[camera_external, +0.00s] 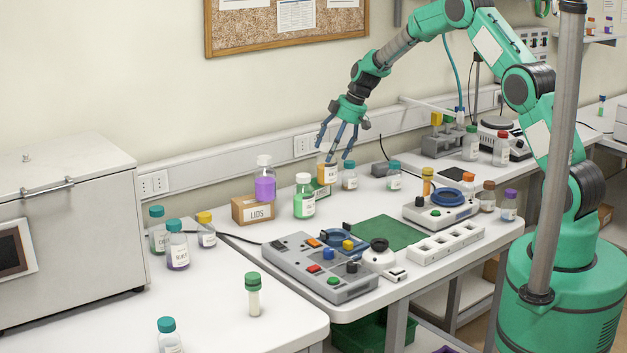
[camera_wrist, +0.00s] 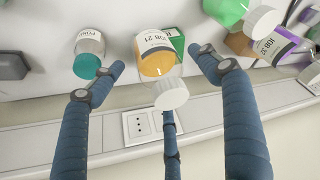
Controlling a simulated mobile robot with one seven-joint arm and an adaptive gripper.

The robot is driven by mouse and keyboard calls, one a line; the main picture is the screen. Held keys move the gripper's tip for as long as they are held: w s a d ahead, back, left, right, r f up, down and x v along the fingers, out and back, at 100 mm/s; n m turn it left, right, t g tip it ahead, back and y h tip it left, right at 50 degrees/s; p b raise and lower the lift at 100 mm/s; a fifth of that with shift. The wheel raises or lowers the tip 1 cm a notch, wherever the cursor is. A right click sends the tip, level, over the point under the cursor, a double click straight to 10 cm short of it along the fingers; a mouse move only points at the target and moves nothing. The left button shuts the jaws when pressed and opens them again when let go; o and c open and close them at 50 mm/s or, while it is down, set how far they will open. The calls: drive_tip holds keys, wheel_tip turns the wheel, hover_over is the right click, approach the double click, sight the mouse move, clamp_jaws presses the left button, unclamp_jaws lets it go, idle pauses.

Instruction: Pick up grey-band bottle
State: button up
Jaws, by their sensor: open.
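I cannot make out for sure which bottle has a grey band. My gripper (camera_external: 334,152) is open and empty, with its fingers spread around the top of an orange-liquid bottle (camera_external: 327,173). In the wrist view this bottle (camera_wrist: 157,60), labelled JOB 21 with a white cap, lies between the spread fingers (camera_wrist: 160,68). A clear bottle with a teal cap (camera_external: 349,179) stands close to its right; it appears left of the fingers in the wrist view (camera_wrist: 89,50). The orange bottle's lower part is partly hidden by its neighbours in the outside view.
A green box (camera_wrist: 174,40) sits beside the orange bottle. The wall and its trunking (camera_external: 235,160) are close behind. A control panel (camera_external: 310,270) lies in front.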

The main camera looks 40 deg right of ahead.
drive_tip(key=shift+x, duration=2.1)
drive_tip(key=c, duration=1.6)
drive_tip(key=shift+r, duration=0.1)
drive_tip(key=shift+c, duration=0.2)
drive_tip(key=shift+w+r, duration=0.1)
drive_tip(key=shift+r, duration=1.35)
drive_tip(key=shift+s+r, duration=0.25)
drive_tip(key=shift+r, duration=0.05)
drive_tip(key=s+r, duration=0.1)
drive_tip(key=s, duration=1.4)
drive_tip(key=shift+s+d+r+b, duration=0.2)
drive_tip(key=shift+s+d+b, duration=0.1)
drive_tip(key=shift+b, duration=0.1)
